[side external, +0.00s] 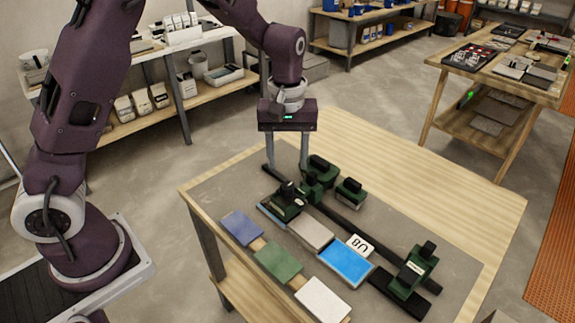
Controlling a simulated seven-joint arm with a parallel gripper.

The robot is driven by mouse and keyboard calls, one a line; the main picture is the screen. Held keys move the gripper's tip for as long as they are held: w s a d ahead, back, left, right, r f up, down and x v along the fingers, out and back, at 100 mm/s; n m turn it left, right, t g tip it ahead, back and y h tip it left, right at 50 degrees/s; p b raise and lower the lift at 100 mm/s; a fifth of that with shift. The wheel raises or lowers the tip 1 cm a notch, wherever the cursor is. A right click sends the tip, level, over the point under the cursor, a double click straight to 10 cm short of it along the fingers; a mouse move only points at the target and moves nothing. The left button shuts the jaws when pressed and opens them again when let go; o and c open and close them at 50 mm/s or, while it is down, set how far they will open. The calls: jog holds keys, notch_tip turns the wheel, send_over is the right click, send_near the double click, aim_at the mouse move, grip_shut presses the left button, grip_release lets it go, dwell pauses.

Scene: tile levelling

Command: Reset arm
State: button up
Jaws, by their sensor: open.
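My gripper (287,168) hangs with its fingers pointing down above the far left part of the work table (440,190). Its two fingers are apart, with nothing seen between them. Green tools (311,188) stand just below and beyond the fingertips; I cannot tell whether they touch. A grey tile (310,232) and a bright blue tile (347,263) lie in a row along a dark rail (342,219). A slate-blue tile (241,228), a green tile (278,262) and a white tile (322,300) lie in a nearer row.
A green block tool (351,191) and a larger green clamp-like tool (411,266) stand on the table. A white marked card (360,244) is beside the blue tile. The table's right side is clear. Stocked shelves and another table (540,90) stand behind, apart.

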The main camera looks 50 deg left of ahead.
jog(key=s+r+m+t+h, duration=0.1)
jog(key=s+r+m+t, duration=0.15)
jog(key=s+r, duration=0.6)
jog(key=s+r+m+t+y, duration=0.1)
jog(key=s+r+m+t, duration=0.2)
jog(key=s, duration=1.3)
notch_tip(320, 180, up, 4)
jog(key=m, duration=0.3)
jog(key=shift+s+a+m, duration=0.2)
jog(key=shift+s+m, duration=0.05)
jog(key=shift+m, duration=0.1)
